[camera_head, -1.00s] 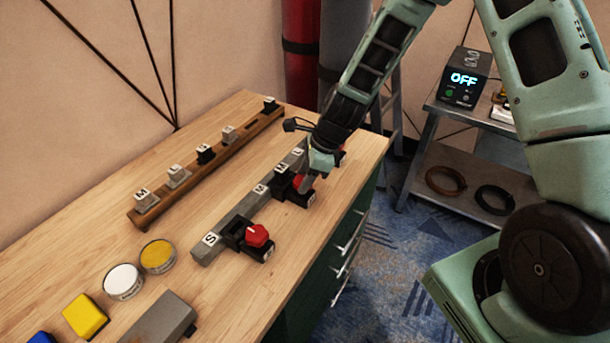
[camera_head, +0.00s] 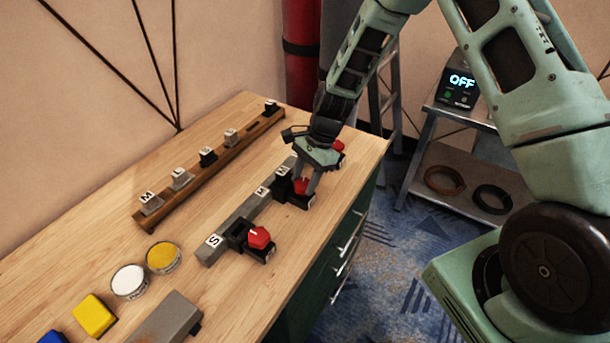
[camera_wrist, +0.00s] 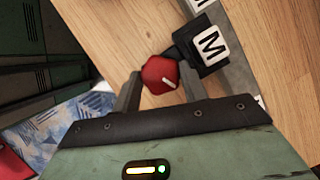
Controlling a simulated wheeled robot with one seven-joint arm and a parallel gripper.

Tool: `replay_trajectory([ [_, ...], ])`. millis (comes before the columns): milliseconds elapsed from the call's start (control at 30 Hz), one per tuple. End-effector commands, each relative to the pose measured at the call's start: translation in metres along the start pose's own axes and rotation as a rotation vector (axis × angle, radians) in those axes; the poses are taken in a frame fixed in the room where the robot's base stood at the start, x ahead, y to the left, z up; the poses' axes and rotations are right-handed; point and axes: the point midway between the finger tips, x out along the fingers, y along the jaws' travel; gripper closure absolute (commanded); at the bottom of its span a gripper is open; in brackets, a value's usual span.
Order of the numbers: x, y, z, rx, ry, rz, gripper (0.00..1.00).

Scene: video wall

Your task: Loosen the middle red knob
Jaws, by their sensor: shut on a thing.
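The middle red knob (camera_head: 302,185) sits on a black clamp along the grey rail (camera_head: 228,228), partly covered by my fingers in the head view. My gripper (camera_head: 306,183) reaches down over it with one finger on each side. In the wrist view the knob (camera_wrist: 160,75), with a white pointer line, lies between the two fingers (camera_wrist: 158,88), shut on it. A black block with a white "M" label (camera_wrist: 210,46) is beside it. The near red knob (camera_head: 259,238) is beside the "S" label. The far red knob (camera_head: 338,146) is partly hidden behind my gripper.
A wooden rail (camera_head: 215,165) with several lettered blocks lies to the left. White (camera_head: 129,281) and yellow (camera_head: 163,257) round buttons and a yellow block (camera_head: 94,315) are in front. A shelf cart with an "OFF" box (camera_head: 460,82) stands right.

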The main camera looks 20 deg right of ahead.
Motion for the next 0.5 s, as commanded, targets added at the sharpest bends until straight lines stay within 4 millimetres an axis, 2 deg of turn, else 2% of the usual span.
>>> replay_trajectory([
  [500,0.0003,-0.0039,0.0002,-0.455,0.002,0.188,0.8],
])
